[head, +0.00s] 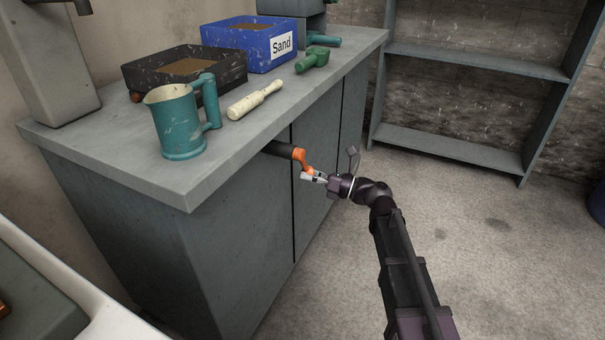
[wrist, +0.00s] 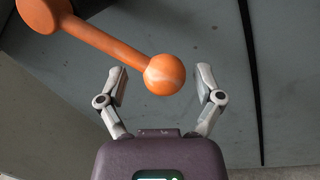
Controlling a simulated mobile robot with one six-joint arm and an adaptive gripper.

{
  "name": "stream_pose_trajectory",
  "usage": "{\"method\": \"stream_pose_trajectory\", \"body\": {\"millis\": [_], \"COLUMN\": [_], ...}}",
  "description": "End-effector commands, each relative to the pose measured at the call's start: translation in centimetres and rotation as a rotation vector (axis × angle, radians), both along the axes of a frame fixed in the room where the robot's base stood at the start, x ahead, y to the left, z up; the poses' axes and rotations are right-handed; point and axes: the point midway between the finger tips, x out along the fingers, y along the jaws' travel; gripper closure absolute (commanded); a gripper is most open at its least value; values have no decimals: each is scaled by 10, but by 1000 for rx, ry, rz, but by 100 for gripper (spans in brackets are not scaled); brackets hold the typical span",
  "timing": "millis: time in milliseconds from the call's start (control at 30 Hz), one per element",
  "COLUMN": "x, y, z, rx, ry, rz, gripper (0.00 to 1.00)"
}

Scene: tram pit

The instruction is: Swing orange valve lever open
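The orange valve lever (head: 302,157) sticks out from a dark pipe (head: 283,149) under the worktop's edge, in front of the cabinet. In the wrist view the orange lever (wrist: 110,46) runs from a round hub at the upper left to a ball end. My gripper (head: 314,176) is at the lever's lower end in the head view. In the wrist view my gripper (wrist: 161,85) is open, with one finger on each side of the ball end. Gaps show between the ball and both fingers. I cannot tell how deep the ball sits between them.
The grey cabinet (head: 165,245) and its worktop (head: 235,140) are close beside my gripper. A teal jug (head: 178,128), a cream-handled tool (head: 254,100), a dark tray (head: 175,78) and a blue sand box (head: 245,52) stand on top.

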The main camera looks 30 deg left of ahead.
Motion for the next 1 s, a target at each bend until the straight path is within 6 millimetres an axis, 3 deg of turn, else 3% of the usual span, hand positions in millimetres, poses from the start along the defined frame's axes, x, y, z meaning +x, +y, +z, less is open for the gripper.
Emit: {"method": "stream_pose_trajectory", "body": {"millis": [467, 667, 867, 1000], "x": [-3, -2, 5, 12], "y": [6, -3, -36, -77], "z": [-1, -5, -22, -43], "rx": [-2, -23, -98, -196], "ry": [-1, -63, -279, -528], "rz": [7, -4, -30, -32], "gripper": [14, 14, 14, 14]}}
